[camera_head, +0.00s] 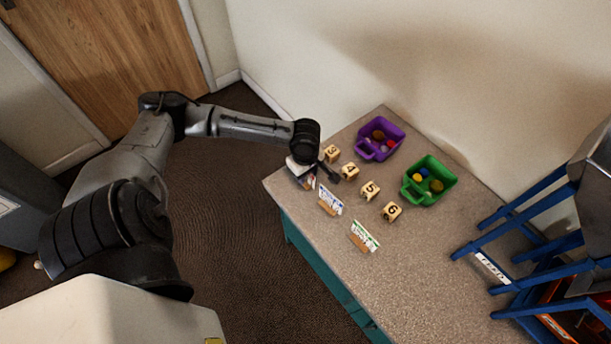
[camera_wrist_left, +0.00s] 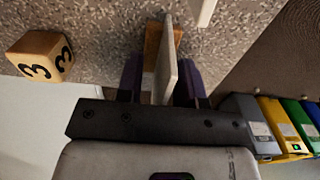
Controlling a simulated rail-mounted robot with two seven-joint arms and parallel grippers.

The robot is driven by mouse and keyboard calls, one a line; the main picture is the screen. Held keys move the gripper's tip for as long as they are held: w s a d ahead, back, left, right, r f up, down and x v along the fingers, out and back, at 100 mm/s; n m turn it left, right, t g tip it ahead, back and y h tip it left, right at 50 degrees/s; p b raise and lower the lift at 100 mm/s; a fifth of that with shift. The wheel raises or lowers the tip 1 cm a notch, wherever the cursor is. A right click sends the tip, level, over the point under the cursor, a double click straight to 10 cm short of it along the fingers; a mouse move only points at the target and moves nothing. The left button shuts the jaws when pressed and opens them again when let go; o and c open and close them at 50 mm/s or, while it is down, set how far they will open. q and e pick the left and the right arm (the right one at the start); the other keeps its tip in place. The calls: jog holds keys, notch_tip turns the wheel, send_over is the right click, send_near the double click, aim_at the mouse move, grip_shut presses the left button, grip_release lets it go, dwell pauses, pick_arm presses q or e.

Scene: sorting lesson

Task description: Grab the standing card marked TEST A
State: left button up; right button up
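Three small standing cards in wooden bases line the table's near left edge in the head view. One card (camera_head: 308,181) is at the left end, partly hidden by my left gripper (camera_head: 329,169). A blue-lettered card (camera_head: 330,200) is beside it, and a green-lettered card (camera_head: 363,237) is farther right. The lettering is too small to read, so I cannot tell which says TEST A. In the left wrist view, a pale card (camera_wrist_left: 167,62) in a wooden base stands edge-on between the open fingers of my left gripper (camera_wrist_left: 160,82), with a gap on its left. My right gripper is out of view.
Wooden number blocks (camera_head: 370,190) stand in a row behind the cards. A purple bin (camera_head: 364,148) and a green bin (camera_head: 408,187) with small items sit behind them. Block 3 (camera_wrist_left: 40,57) is left of the gripper in the wrist view. A blue frame (camera_head: 515,240) is at right.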

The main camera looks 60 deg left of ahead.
pick_arm(q)
grip_shut()
dwell(0.6)
